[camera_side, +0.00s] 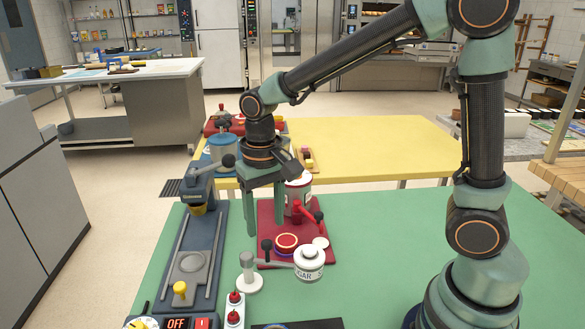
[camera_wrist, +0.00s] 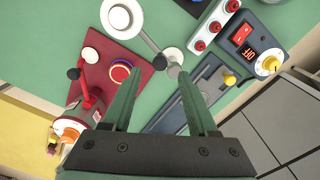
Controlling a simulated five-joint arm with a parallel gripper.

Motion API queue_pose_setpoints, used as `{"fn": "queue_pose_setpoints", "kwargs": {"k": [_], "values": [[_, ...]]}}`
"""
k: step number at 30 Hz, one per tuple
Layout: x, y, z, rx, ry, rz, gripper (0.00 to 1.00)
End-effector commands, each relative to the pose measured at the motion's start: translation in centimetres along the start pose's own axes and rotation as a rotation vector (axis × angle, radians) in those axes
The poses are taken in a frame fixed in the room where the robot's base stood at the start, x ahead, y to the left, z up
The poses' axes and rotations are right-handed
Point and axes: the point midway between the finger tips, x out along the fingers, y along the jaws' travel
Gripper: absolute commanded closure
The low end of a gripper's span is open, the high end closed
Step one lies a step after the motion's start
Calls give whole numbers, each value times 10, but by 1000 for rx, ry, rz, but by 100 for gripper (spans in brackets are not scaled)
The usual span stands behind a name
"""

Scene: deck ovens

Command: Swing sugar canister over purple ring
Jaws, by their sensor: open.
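The sugar canister (camera_side: 308,263) is a white lidded pot marked "SUGAR", joined by a grey swing arm (camera_side: 280,263) to a white-based post (camera_side: 248,283) with a dark knob. In the wrist view the canister (camera_wrist: 121,17) is at the top, and the post (camera_wrist: 173,57) is near the centre. A purple-blue ring (camera_wrist: 120,72) edges a red disc on the red board, left of my gripper in the wrist view; the canister is apart from it there. My gripper (camera_side: 265,218) is open and empty, pointing down above the table, behind the post in the side view.
The red board (camera_side: 265,208) carries a red-handled machine (camera_side: 300,195). A blue-grey press (camera_side: 190,250) stands to the left. A red-button box (camera_side: 235,312) and an "OFF" panel (camera_side: 178,323) are at the front. Bare green table (camera_side: 390,230) lies to the right.

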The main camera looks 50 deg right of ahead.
Motion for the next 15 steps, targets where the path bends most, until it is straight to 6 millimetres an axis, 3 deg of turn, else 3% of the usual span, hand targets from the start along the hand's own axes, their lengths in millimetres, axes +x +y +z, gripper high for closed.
{"fn": "queue_pose_setpoints", "kwargs": {"k": [6,15], "values": [[34,0,0,0,-2,1,41],[47,0,0,0,0,0,41]]}}
